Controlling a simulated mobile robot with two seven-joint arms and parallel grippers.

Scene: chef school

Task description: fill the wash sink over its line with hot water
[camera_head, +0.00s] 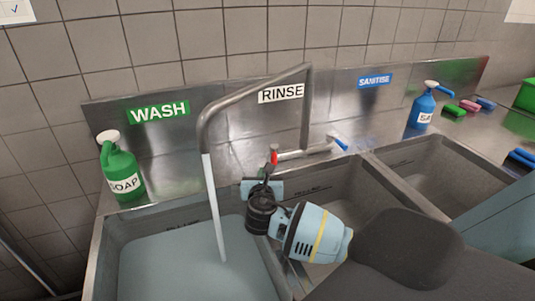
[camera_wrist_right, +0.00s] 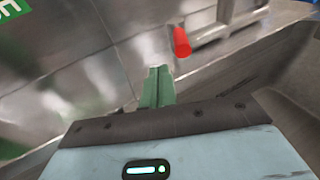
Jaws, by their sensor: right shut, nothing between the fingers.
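The wash sink (camera_head: 112,262) is at the lower left in the head view, under the green WASH sign (camera_head: 159,112). Pale water (camera_head: 180,272) covers its floor. A dark fill mark (camera_head: 186,228) shows on its back wall, above the water surface. The tall bent spout (camera_head: 203,122) hangs over this sink, and a stream (camera_head: 212,205) falls from it into the water. The red tap handle (camera_head: 274,154) is on the left end of the tap body and also shows in the wrist view (camera_wrist_right: 181,42). My right gripper (camera_head: 267,168) is shut and empty, its fingertips (camera_wrist_right: 158,86) just short of the red handle.
The blue tap handle (camera_head: 341,143) is at the right end of the tap body. A green soap jug (camera_head: 121,170) stands on the left rim. The rinse sink (camera_head: 350,200) lies under my right arm. A blue sanitiser bottle (camera_head: 423,108) and coloured sponges (camera_head: 470,106) stand at the right.

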